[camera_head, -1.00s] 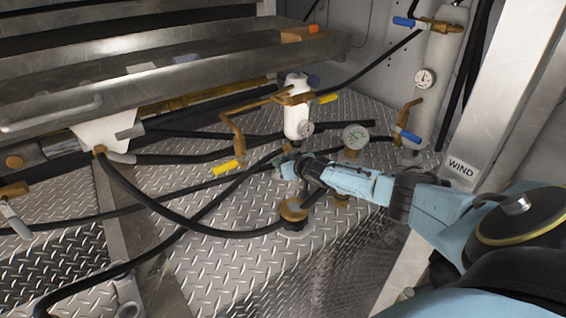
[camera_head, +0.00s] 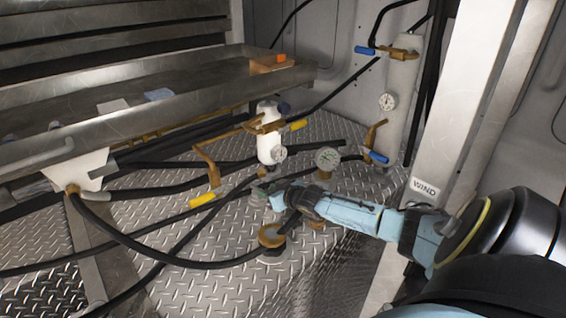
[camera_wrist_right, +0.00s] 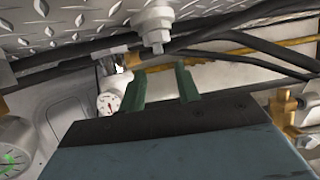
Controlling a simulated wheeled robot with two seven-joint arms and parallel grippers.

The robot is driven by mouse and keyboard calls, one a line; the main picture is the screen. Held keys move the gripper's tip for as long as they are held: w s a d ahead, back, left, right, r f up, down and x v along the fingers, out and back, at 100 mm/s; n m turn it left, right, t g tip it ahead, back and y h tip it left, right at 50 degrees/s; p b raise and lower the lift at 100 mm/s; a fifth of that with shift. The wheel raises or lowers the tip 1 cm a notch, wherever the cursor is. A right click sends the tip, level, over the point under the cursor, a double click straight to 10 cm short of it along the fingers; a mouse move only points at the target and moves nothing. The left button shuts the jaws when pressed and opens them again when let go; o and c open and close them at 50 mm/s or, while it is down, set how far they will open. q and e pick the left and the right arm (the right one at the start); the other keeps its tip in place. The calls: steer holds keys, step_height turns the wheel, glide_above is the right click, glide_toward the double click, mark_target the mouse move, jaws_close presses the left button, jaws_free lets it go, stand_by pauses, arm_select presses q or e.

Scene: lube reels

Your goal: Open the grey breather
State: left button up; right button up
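My right gripper (camera_head: 264,194) reaches in from the right, low over the metal tread plate, in front of the white cylinder (camera_head: 268,140) with a gauge. In the right wrist view its two dark green fingers (camera_wrist_right: 163,88) are apart, with nothing held between them. A grey fitting (camera_wrist_right: 153,24) with a short stub lies just beyond the fingertips, apart from them; it may be the grey breather, but I cannot tell for sure. My left gripper is not in view.
A brass-topped cap (camera_head: 271,236) sits below my right wrist. Black hoses (camera_head: 160,262) cross the plate. A metal tray (camera_head: 130,105) overhangs at left; a post marked WIND (camera_head: 425,188) stands at right.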

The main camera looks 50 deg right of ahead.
steer(key=p+v, duration=0.1)
steer(key=v, duration=0.5)
steer(key=shift+s, duration=0.25)
steer(key=shift+r, duration=0.15)
